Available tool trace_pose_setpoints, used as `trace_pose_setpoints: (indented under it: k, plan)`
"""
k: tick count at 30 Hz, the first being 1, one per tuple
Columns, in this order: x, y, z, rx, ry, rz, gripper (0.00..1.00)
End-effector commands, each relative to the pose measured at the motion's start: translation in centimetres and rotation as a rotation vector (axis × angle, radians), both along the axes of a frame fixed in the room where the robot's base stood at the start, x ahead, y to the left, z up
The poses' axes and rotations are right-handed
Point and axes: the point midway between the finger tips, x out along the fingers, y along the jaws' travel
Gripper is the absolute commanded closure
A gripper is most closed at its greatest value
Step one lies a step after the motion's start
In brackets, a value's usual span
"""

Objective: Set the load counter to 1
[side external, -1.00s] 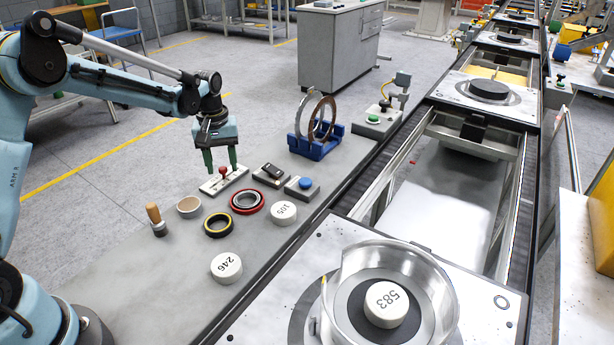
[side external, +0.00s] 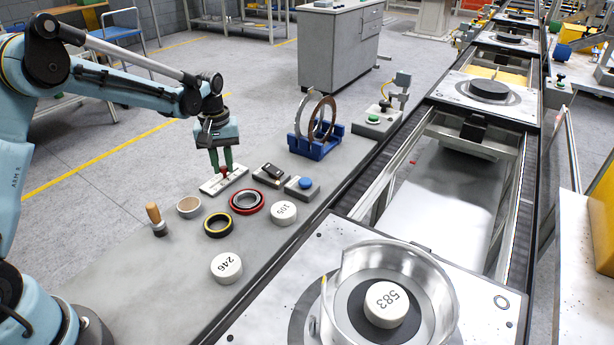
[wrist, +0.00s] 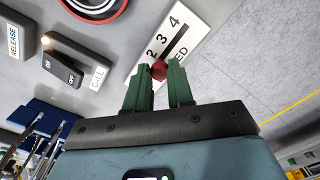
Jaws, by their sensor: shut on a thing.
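The load counter is a white plate (side external: 238,176) with a slot and a red knob, lying on the grey bench. In the wrist view the plate (wrist: 190,22) shows the numbers 2, 3 and 4 beside the dark slot, and letters ending in "ED". The rest of the marking is hidden by my fingers. My gripper (side external: 223,170) points down at the plate and is shut on the red knob (wrist: 159,70). The knob is between the two green fingertips, on the 2 side of the visible numbers. Its exact setting I cannot tell.
Close by are an ON/OFF rocker switch (side external: 270,175) and a blue button (side external: 305,184). Red (side external: 247,201) and yellow-rimmed (side external: 218,225) rings, a beige cup (side external: 189,207), a wooden-handled tool (side external: 155,219) and white numbered discs lie nearer. A blue rack (side external: 316,145) stands behind.

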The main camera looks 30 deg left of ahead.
Motion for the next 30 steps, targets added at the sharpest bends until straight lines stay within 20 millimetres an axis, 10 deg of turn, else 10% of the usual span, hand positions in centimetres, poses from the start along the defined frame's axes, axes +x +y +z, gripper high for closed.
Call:
trace_pose_setpoints:
  k: [14,15,19,30]
  plan:
    - [1.9,0.0,0.1,0.000,0.000,0.000,1.00]
    - [1.9,0.0,0.1,0.000,0.000,0.000,0.73]
    - [1.9,0.0,0.0,0.000,0.000,0.000,0.53]
    - [1.9,0.0,0.4,0.000,0.000,0.000,0.52]
